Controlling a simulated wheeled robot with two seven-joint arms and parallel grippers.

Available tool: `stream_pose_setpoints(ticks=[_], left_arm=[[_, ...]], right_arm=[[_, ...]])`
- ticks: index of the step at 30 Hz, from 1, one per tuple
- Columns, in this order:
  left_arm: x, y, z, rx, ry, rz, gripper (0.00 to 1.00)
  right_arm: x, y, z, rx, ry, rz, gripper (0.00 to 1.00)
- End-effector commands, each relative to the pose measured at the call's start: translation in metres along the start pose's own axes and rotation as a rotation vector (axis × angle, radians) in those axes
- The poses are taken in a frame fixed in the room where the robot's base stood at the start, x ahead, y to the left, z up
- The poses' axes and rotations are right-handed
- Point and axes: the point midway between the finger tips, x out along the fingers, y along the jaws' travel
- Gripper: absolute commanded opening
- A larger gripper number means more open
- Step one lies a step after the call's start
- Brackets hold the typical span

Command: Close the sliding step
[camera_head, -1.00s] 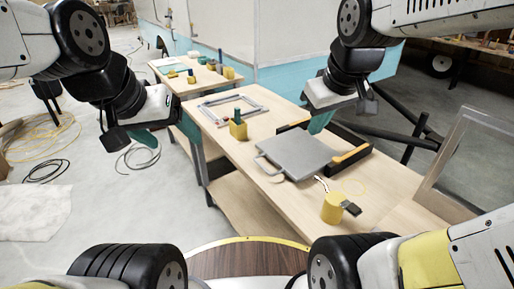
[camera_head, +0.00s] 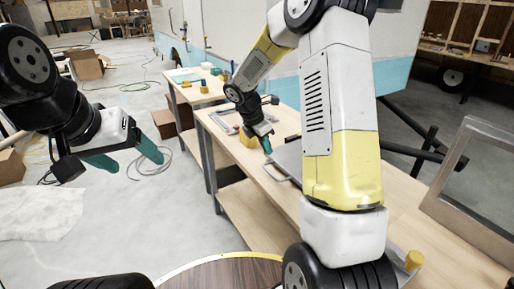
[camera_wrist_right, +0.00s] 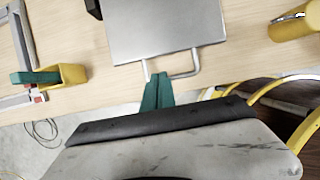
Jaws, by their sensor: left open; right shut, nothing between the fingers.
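The sliding step is a flat grey panel (camera_head: 288,158) on the wooden workbench, largely hidden behind my right arm in the head view. Its panel (camera_wrist_right: 165,25) and U-shaped metal handle (camera_wrist_right: 184,75) show in the right wrist view. My right gripper (camera_head: 267,146) is shut and empty, low beside the handle end. In the wrist view its teal fingertips (camera_wrist_right: 158,78) overlap the handle's left corner; I cannot tell whether they touch it. My left gripper (camera_head: 125,157) is open and empty, over the floor left of the bench.
A yellow block (camera_wrist_right: 72,74) and a grey frame (camera_wrist_right: 25,45) lie left of the step. A yellow cylinder (camera_wrist_right: 291,27) stands to its right. A framed pane (camera_head: 470,170) stands at the bench's right side. Dark bars (camera_head: 415,145) lie behind the bench.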

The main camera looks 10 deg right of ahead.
Motion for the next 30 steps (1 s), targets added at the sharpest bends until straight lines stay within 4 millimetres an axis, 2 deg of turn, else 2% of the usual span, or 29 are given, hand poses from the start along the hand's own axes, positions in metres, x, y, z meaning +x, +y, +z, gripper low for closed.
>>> stream_pose_setpoints(ticks=[9,15,30], left_arm=[[0.0,0.0,0.0,0.0,0.0,0.0,0.75],[0.0,0.0,0.0,0.0,0.0,0.0,0.75],[0.0,0.0,0.0,0.0,0.0,0.0,0.75]], right_arm=[[0.058,-0.001,-0.001,0.002,0.002,-0.004,0.0],[0.082,-0.001,0.0,0.004,0.001,-0.003,0.0],[0.089,-0.001,0.002,0.005,0.001,-0.001,0.0]])
